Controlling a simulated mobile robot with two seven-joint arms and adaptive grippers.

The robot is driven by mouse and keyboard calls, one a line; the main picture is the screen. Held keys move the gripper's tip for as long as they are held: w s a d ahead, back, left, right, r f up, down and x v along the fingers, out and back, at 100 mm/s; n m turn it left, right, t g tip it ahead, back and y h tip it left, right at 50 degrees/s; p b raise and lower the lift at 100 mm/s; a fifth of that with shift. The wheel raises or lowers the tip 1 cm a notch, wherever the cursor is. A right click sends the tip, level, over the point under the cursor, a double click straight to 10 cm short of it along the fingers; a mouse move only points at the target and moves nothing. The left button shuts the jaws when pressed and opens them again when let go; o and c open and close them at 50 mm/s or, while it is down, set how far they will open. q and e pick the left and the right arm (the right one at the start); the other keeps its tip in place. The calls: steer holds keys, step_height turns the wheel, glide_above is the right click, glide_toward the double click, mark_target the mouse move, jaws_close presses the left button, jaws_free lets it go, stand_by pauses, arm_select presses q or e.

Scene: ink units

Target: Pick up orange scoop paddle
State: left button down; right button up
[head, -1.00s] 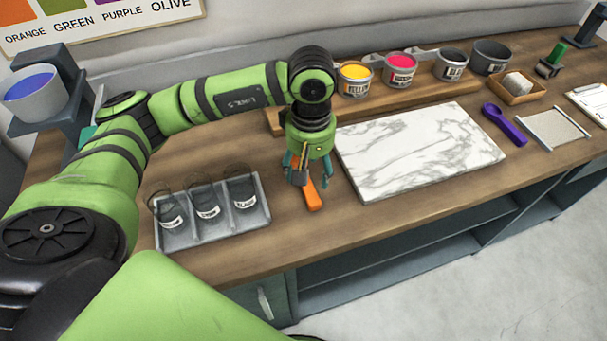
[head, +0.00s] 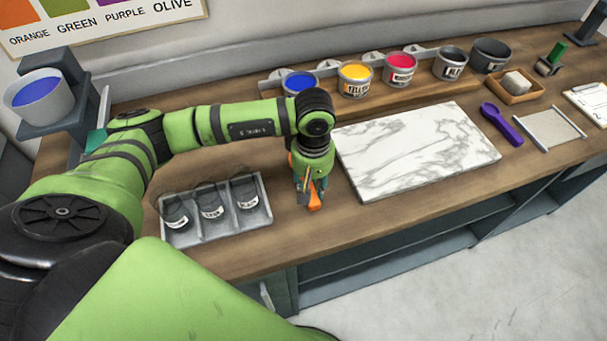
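The orange scoop paddle (head: 315,204) is on the wooden bench, left of the marble slab. Its near end shows below my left gripper; a sliver of orange shows on the far side, and the middle is hidden. My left gripper (head: 309,190) points down over the paddle, with its fingers low around it. The fingers look close together, but I cannot tell whether they are shut on the paddle. My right gripper is not in view.
A grey tray (head: 259,217) with dark labelled cups stands left of the paddle. The marble slab (head: 415,150) lies to the right. Ink cans, including a yellow one (head: 355,79), stand behind. A purple scoop (head: 503,122) lies farther right. The bench's front edge is close.

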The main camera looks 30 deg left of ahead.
arm_select(q)
steer(key=shift+r, duration=0.1)
step_height(320, 180, up, 4)
steer(key=b, duration=0.2)
steer(key=shift+b, duration=0.3)
steer(key=d+r+b, duration=0.3)
steer(key=d+r, duration=0.4)
steer(key=d, duration=0.4)
steer(key=shift+w+d+b, duration=0.3)
steer(key=shift+d+b, duration=0.05)
steer(key=shift+b, duration=0.05)
steer(key=shift+a+f, duration=0.1)
stand_by(1.2)
steer(key=m, duration=0.9)
glide_toward(312, 186)
steer(key=s+d+f, duration=0.2)
steer(key=s, duration=0.1)
steer(key=shift+s+f, duration=0.1)
steer(key=shift+f, duration=0.05)
steer(key=shift+s+a+f, duration=0.1)
steer(key=shift+s, duration=0.05)
